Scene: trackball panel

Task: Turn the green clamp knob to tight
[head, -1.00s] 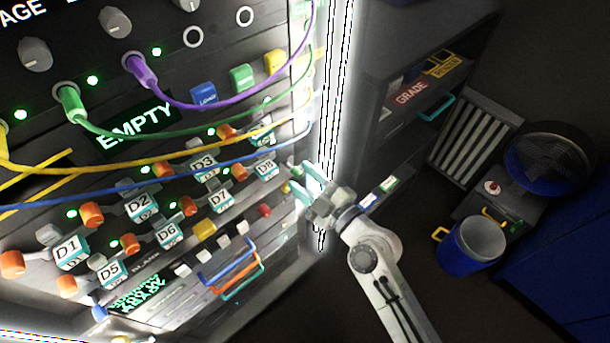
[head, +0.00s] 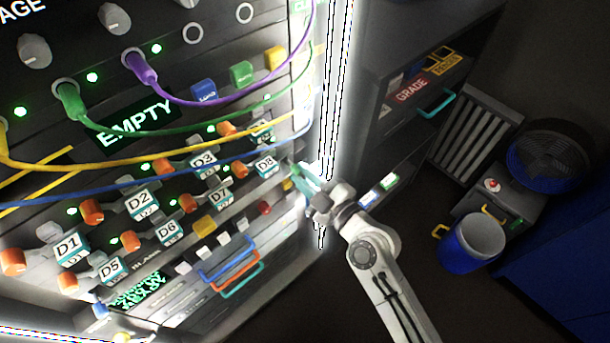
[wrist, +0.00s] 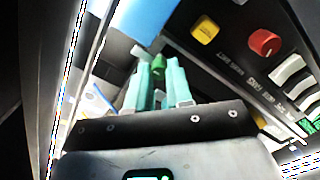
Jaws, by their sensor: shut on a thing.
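My gripper (head: 302,178) has its teal fingers at the right edge of the lit panel, just right of the D8 module (head: 265,165). In the wrist view the fingers (wrist: 158,86) are close together on the green clamp knob (wrist: 158,65), whose darker green end shows between and beyond the fingertips. Most of the knob is covered by the fingers, and I cannot make it out in the head view. No mark showing how far the knob is turned is visible.
A red knob (wrist: 265,42) and a yellow button (wrist: 205,28) sit on the panel close by. Cables, including a purple one (head: 215,104), hang across the panel above. A dark shelf (head: 385,130) and a blue bin (head: 470,245) stand to the right.

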